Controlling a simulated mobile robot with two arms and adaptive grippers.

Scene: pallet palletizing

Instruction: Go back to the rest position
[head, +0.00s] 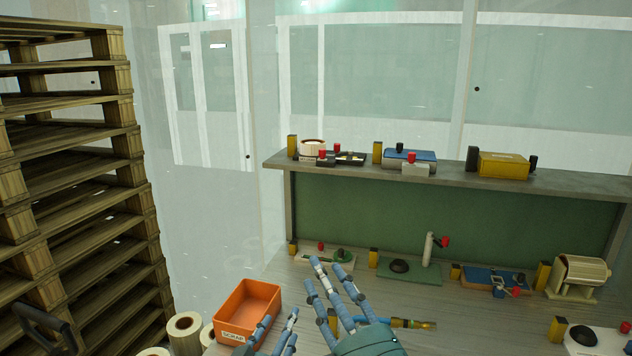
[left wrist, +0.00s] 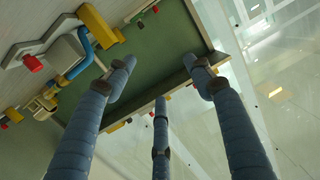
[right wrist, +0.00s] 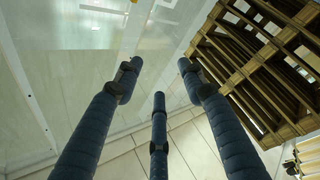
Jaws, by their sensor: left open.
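My left gripper (head: 280,317) shows at the bottom edge of the head view, its blue fingers in front of the lower right corner of the orange bin. In the left wrist view its three fingers (left wrist: 159,72) are spread with nothing between them. My right gripper (head: 322,274) is higher and to the right in the head view, with its fingers pointing up over the workbench. In the right wrist view its three fingers (right wrist: 159,72) are apart and empty. The palm of the left gripper is cut off in the head view.
A workbench (head: 480,312) with a green back panel (head: 350,222) and a shelf (head: 560,184) holds several tools and boxes. The orange scrap bin (head: 251,299) is near my grippers. A tall pallet stack (head: 75,165) stands at left.

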